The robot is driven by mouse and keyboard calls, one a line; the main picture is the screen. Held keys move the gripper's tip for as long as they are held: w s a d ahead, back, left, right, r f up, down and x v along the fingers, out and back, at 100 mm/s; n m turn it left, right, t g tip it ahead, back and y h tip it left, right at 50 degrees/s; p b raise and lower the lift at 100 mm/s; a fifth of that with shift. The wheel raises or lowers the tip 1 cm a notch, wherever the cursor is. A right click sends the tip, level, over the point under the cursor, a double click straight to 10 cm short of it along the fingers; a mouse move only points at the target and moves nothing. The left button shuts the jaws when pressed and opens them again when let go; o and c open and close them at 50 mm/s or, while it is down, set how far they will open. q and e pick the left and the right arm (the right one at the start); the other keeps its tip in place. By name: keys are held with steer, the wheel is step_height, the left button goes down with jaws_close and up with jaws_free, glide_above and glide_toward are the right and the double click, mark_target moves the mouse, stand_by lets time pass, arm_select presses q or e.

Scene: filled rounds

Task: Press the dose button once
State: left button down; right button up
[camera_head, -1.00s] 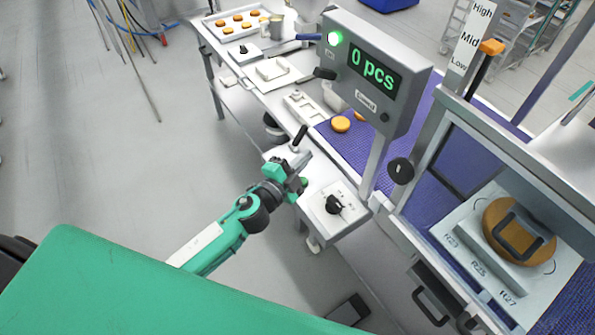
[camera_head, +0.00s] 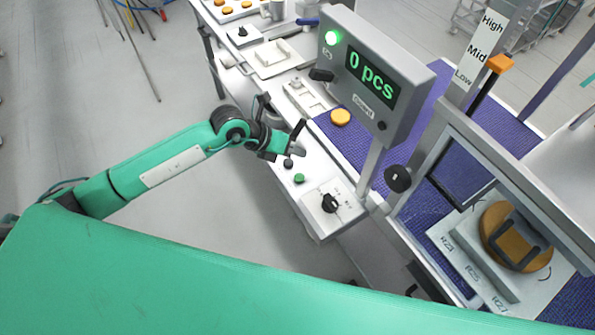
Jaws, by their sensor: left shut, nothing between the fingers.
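A white control panel (camera_head: 315,212) on the bench's near side carries a green button (camera_head: 299,178), a dark round button (camera_head: 288,163) and a black rotary knob (camera_head: 330,203). No label that I can read says which button is the dose button. My left gripper (camera_head: 298,147) is shut and empty, just above the panel's far end, up and slightly left of the green button. The green button is uncovered, and I see no contact with it. My right gripper is not in view.
A grey display (camera_head: 378,75) reading "0 pcs" with a lit green lamp (camera_head: 332,37) stands on a post behind the panel. A purple belt (camera_head: 345,143) carries an orange round (camera_head: 341,117). At right, a framed station has a High/Mid/Low scale (camera_head: 478,52).

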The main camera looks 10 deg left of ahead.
mark_target(295, 178)
arm_select(q)
steer(key=shift+a, duration=0.1)
stand_by(0.3)
step_height(295, 178, down, 9)
steer(key=b, duration=0.6)
steer(key=shift+r, duration=0.1)
stand_by(1.8)
steer(key=shift+f+b, duration=0.35)
steer(key=shift+f, duration=0.05)
steer(key=shift+f+b, duration=0.4)
steer(key=shift+f, duration=0.2)
stand_by(0.5)
stand_by(0.4)
steer(key=shift+r+p, duration=0.8)
steer(key=shift+r, duration=0.25)
